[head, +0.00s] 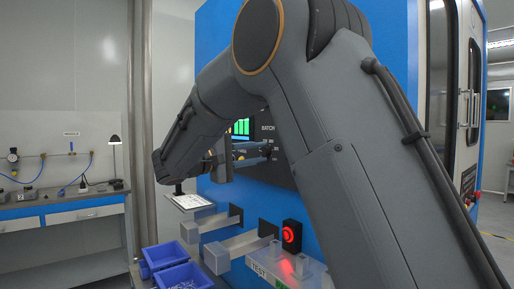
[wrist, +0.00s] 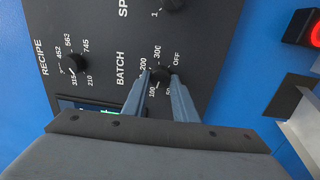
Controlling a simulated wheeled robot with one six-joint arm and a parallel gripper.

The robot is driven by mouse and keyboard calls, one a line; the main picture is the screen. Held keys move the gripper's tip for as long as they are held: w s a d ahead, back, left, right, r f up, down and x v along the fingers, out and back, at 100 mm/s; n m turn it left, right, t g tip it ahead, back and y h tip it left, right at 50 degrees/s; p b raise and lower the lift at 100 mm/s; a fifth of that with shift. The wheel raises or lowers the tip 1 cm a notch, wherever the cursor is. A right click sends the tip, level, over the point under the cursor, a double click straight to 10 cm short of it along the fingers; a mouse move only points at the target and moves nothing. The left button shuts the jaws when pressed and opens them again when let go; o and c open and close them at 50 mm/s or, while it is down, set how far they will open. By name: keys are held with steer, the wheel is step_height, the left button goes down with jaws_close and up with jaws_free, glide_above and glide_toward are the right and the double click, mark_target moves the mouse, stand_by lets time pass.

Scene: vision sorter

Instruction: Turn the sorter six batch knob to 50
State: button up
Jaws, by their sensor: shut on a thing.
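The black batch knob (wrist: 159,73) sits on the dark control panel (wrist: 110,30), beside the word BATCH in the wrist view. Marks 50, 100, 200, 300 and OFF surround it. My gripper (wrist: 160,80) is shut on the knob, one finger on each side. The fingers hide part of the knob, and I cannot tell which mark it points at. In the head view my gripper (head: 264,150) reaches the panel under the BATCH label, and my arm covers much of the panel.
A recipe knob (wrist: 78,64) is left of the batch knob, and another knob (wrist: 174,4) is above. A red-lit button (head: 291,235), metal chutes (head: 222,221) and blue bins (head: 165,256) are below the panel. A workbench (head: 60,208) stands at left.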

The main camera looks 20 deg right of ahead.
steer(key=n+p, duration=0.4)
steer(key=n, duration=0.1)
steer(key=shift+s+r+n, duration=0.1)
steer(key=shift+n, duration=0.3)
steer(key=shift+n+t+y+p, duration=0.3)
steer(key=shift+n+p, duration=1.3)
steer(key=shift+n, duration=0.3)
steer(key=o, duration=1)
steer(key=shift+o, duration=0.2)
steer(key=b+v, duration=0.2)
steer(key=v, duration=0.5)
steer(key=shift+s+a, duration=0.15)
steer(key=shift+a, duration=0.25)
